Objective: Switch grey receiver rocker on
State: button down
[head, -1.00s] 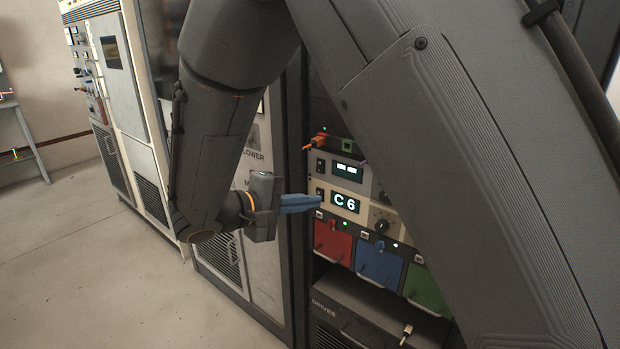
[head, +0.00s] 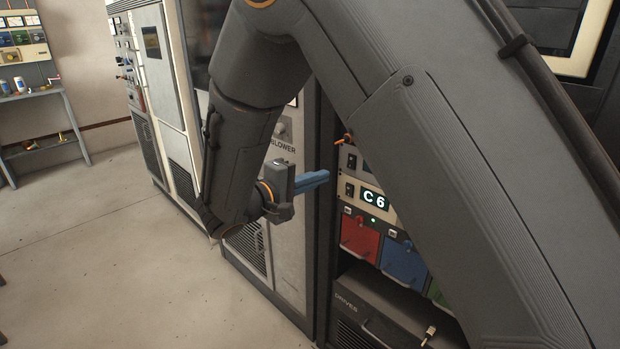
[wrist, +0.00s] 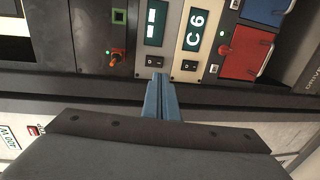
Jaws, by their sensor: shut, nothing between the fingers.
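The grey receiver (wrist: 155,45) carries a small green display and a black rocker (wrist: 154,61). In the head view the same rocker (head: 351,162) shows beside my arm, which hides the rest of that receiver. Which way the rocker is tipped is too small to tell. My gripper (head: 327,176) has its blue fingers shut and empty, pointing at the rack. In the wrist view the fingertips (wrist: 160,76) appear just below the grey receiver's rocker; they look apart from it.
The cream unit (head: 379,212) reading C6 has its own black rocker (wrist: 189,65) close by. An orange toggle (wrist: 117,57) sits on the other side. Red (head: 359,238) and blue (head: 403,262) drive fronts with handles lie below. Open floor is at left.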

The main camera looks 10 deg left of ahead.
aim_at(350, 167)
jog(key=p+x, duration=0.2)
jog(key=x, duration=0.7)
